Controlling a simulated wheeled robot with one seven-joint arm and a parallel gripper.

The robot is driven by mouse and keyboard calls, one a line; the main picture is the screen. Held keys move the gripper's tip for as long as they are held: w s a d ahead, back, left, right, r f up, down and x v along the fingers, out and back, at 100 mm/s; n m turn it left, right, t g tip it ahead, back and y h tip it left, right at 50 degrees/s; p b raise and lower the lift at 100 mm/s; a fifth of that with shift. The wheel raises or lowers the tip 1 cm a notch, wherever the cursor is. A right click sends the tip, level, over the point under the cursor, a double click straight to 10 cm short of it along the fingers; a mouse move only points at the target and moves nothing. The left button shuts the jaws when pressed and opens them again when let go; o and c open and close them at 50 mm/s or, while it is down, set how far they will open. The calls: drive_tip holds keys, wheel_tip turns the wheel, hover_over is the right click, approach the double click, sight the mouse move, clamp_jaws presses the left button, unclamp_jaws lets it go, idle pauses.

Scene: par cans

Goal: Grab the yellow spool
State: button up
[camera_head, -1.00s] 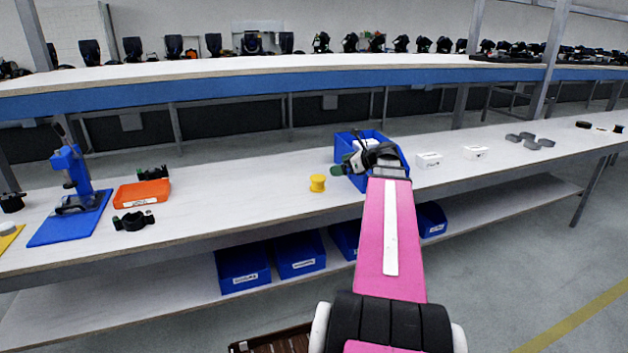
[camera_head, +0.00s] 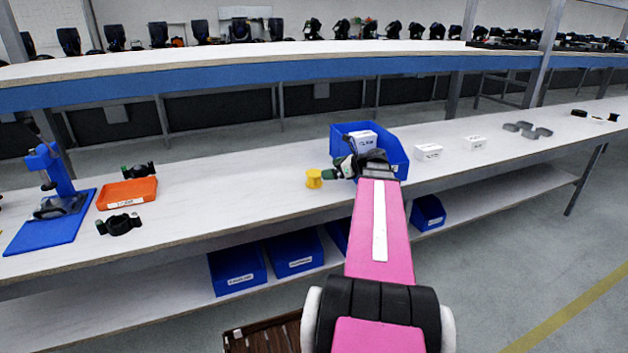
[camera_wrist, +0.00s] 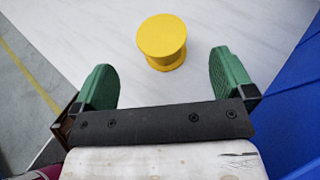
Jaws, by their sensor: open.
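The yellow spool (camera_head: 314,179) stands upright on the white workbench, left of the blue bin. In the wrist view the spool (camera_wrist: 162,42) lies ahead of my gripper (camera_wrist: 168,82), roughly centred between the two green fingers and a little beyond their tips. My gripper is open and empty, with clear space on both sides of the spool. In the head view my gripper (camera_head: 333,174) is just right of the spool, near the bin's front; whether it touches anything there cannot be told.
A blue bin (camera_head: 395,152) with a white box (camera_head: 362,140) inside stands close to the right of my gripper. Two white boxes (camera_head: 428,152) sit further right. An orange tray (camera_head: 127,194) and a blue press (camera_head: 48,170) are at left. The bench between tray and spool is clear.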

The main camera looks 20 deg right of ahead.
sight(315, 173)
drive_tip(key=shift+f+x, duration=0.2)
drive_tip(key=shift+x, duration=3.65)
drive_tip(key=shift+s+d, duration=0.1)
drive_tip(key=c, duration=1)
